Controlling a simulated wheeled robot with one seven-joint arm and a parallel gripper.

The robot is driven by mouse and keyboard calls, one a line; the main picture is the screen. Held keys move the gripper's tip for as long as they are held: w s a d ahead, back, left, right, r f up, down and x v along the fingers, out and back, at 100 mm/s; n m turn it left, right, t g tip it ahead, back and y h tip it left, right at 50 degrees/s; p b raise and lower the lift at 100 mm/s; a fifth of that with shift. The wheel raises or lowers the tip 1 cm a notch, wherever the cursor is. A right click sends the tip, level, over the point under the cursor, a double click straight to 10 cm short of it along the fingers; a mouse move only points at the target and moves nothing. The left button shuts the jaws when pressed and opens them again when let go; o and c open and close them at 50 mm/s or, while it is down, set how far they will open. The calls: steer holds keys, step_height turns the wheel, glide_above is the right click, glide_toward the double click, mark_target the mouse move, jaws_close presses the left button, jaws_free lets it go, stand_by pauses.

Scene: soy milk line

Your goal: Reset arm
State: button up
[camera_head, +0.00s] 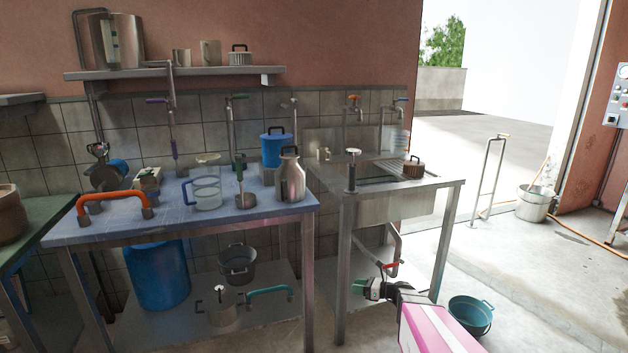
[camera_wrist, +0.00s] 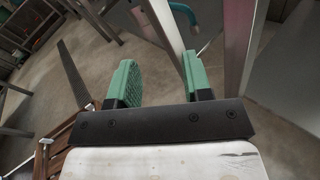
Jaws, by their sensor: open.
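My gripper (camera_head: 374,288) is low in front of the sink stand, near its front leg, in the head view. In the wrist view its two green-padded fingers (camera_wrist: 158,82) are wide apart with nothing between them. A metal table leg (camera_wrist: 163,25) shows beyond the fingers. My pink and white arm comes in from the bottom right of the head view.
The sink stand (camera_head: 392,205) and the blue-topped table (camera_head: 170,222), with several vessels on it, stand close by. A red-handled valve (camera_head: 391,268) is just above my gripper. A teal bucket (camera_head: 470,315) sits on the floor to its right. Open floor lies farther right.

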steer(key=s+a+r+n+g+h, duration=0.1)
steer(key=s+a+n+g+h, duration=0.2)
steer(key=s+n, duration=0.35)
steer(key=s+a+r+n+g+h, duration=0.1)
steer(key=s+r+n+g+h, duration=0.2)
steer(key=s+n, duration=0.35)
steer(key=s+d+r+n+h, duration=0.4)
steer(key=n+h, duration=0.5)
steer(key=n, duration=0.3)
steer(key=s+d, duration=0.1)
steer(key=s, duration=0.1)
steer(key=shift+s, duration=0.3)
